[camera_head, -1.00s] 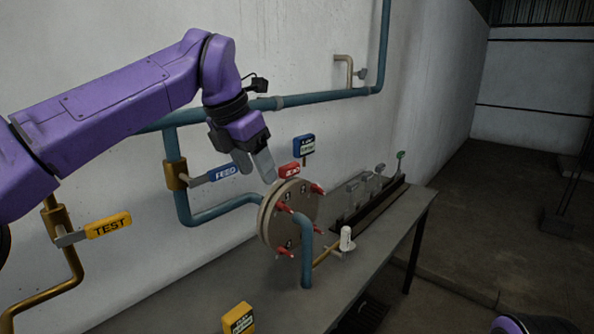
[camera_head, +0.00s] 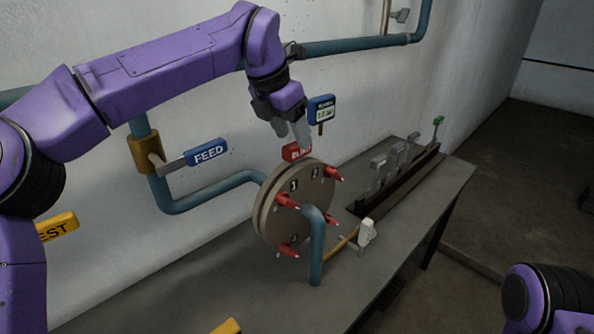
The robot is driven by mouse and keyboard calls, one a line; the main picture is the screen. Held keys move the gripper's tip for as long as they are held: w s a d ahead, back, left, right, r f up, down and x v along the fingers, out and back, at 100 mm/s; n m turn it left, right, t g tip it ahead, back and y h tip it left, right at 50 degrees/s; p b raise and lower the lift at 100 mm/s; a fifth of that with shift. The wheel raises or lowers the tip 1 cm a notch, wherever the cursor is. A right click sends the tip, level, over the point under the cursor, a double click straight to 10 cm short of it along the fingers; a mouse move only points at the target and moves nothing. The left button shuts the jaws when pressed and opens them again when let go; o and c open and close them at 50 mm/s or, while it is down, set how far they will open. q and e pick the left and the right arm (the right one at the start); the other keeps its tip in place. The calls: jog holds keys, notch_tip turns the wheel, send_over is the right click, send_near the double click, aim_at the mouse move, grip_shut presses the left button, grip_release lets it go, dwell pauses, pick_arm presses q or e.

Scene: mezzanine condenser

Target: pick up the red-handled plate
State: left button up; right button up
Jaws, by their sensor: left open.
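The red handle (camera_head: 295,152) of the plate, with partly hidden white lettering, sticks up at the top of the round flange (camera_head: 265,215). The rest of the plate is hidden in the flange. My left gripper (camera_head: 292,138) is open, its fingers pointing down at the red handle. The fingertips are very near the handle and partly overlap it in the picture. I cannot tell whether they touch it. My right gripper is out of view; only my right arm shows at the lower right.
Several red-handled bolts (camera_head: 288,201) ring the flange, and a teal pipe (camera_head: 317,250) bends down from it. A blue display (camera_head: 321,108) stands behind the gripper. A blue FEED lever (camera_head: 206,152) is at left. A rack (camera_head: 372,205) with grey handles and one green one (camera_head: 438,120) lies right.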

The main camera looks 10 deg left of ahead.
aim_at(297, 145)
pick_arm(q)
jog(key=x, duration=0.4)
jog(key=shift+w+f+p, duration=0.15)
jog(key=shift+w+p, duration=0.1)
jog(key=shift+p, duration=0.1)
jog(key=shift+s, duration=0.1)
jog(key=shift+c, duration=1.3)
grip_shut()
